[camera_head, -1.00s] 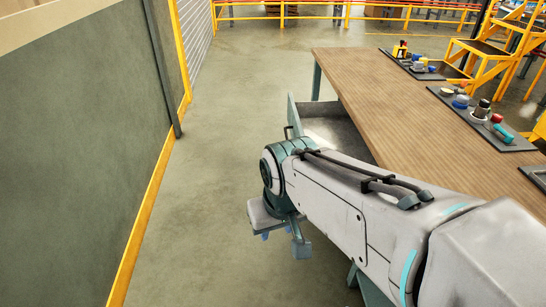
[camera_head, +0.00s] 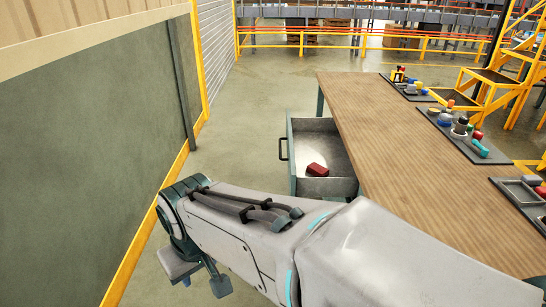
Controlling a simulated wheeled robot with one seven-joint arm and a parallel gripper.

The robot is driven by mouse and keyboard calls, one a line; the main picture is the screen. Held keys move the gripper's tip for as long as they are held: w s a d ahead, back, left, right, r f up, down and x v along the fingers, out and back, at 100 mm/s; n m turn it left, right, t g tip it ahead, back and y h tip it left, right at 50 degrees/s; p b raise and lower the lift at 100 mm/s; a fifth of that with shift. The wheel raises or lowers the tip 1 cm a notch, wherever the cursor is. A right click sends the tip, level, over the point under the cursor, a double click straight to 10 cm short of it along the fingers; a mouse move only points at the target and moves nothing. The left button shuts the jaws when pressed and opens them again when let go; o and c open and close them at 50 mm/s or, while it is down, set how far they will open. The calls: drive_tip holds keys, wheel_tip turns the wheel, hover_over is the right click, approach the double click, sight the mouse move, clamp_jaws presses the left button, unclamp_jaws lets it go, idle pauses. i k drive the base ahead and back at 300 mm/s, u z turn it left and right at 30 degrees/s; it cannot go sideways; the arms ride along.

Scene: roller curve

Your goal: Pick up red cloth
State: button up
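A small red cloth (camera_head: 317,170) lies inside the open drawer (camera_head: 304,132) at the left side of the workbench. It looks like a folded block near the drawer's front end. My gripper (camera_head: 200,283) hangs at the end of my arm in the lower left, to the left of and nearer than the drawer, well apart from the cloth.
The wooden workbench (camera_head: 400,170) stretches along the right, with trays of tools (camera_head: 467,133) on its far edge. A green wall panel (camera_head: 90,150) with a yellow base strip (camera_head: 165,200) stands on the left. Open floor (camera_head: 240,140) lies between wall and drawer.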

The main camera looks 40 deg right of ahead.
sight(316, 169)
drive_tip(key=z, duration=0.15)
drive_tip(key=i, duration=1.75)
drive_tip(key=z, duration=1)
drive_tip(key=i, duration=1.05)
drive_tip(key=z, duration=1.65)
drive_tip(key=i, duration=0.55)
drive_tip(key=z, duration=0.5)
